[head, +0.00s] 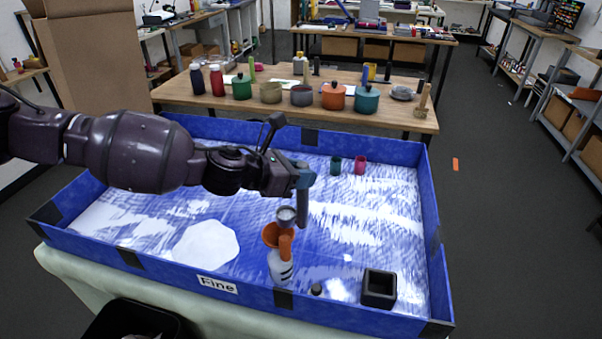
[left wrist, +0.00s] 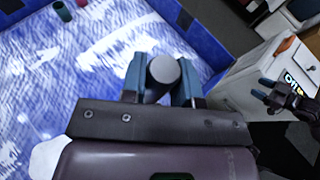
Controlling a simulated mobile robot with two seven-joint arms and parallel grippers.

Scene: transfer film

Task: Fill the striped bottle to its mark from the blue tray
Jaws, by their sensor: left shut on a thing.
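The blue tray (head: 432,215) holds white powder spread in streaks, with a solid white patch (head: 207,245) at front left. The striped bottle (head: 280,268), white with dark bands, stands upright at the tray's front, an orange funnel (head: 270,236) in its mouth. My left gripper (head: 303,180) is shut on the grey handle of a scoop (head: 286,215), whose cup is just above the funnel. The handle's round end shows between the fingers in the left wrist view (left wrist: 163,70). My right gripper (left wrist: 268,95) is at the right of that view, fingers apart. The bottle's fill level is unclear.
A black square box (head: 379,288) and a small dark cap (head: 317,290) are right of the bottle. A green cup (head: 336,165) and a red cup (head: 360,165) stand at the tray's back. A wooden table (head: 200,92) with pots is behind.

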